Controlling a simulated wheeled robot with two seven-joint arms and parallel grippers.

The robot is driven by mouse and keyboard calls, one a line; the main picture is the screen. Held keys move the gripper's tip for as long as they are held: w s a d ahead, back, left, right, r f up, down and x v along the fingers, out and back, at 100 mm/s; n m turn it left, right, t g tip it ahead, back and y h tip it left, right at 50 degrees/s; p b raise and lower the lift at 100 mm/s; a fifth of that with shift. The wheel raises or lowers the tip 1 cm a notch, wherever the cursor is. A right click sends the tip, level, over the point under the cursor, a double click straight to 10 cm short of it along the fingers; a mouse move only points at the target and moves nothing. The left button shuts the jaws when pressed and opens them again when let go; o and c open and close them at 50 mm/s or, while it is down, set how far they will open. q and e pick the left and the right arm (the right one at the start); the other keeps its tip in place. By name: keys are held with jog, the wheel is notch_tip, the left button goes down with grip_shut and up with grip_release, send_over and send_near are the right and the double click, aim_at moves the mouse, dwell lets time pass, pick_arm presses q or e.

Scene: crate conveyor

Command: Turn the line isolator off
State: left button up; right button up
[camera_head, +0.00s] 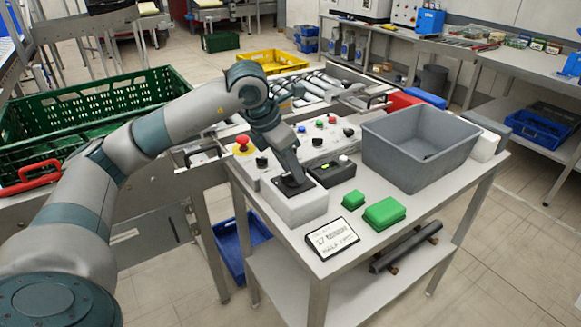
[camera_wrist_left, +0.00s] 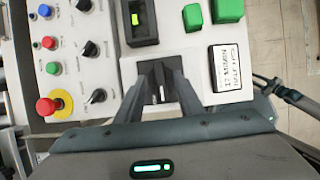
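The line isolator is a black rotary switch on a pale box (camera_head: 293,205) at the near left corner of the metal table. Its black handle with a white mark (camera_wrist_left: 160,93) shows in the left wrist view between my finger ends. My left gripper (camera_head: 291,182) points down onto the switch and hides most of it in the head view. In the wrist view its two fingers (camera_wrist_left: 160,78) stand apart, one on each side of the handle. I cannot tell whether they press on it. My right gripper is not in view.
A black device with a lit green display (camera_head: 332,170) stands close behind the box. A label plate (camera_head: 332,238) and green blocks (camera_head: 384,213) lie to its right. A panel with knobs and a red emergency button (camera_head: 242,142) lies behind-left. A grey bin (camera_head: 418,145) fills the table's right.

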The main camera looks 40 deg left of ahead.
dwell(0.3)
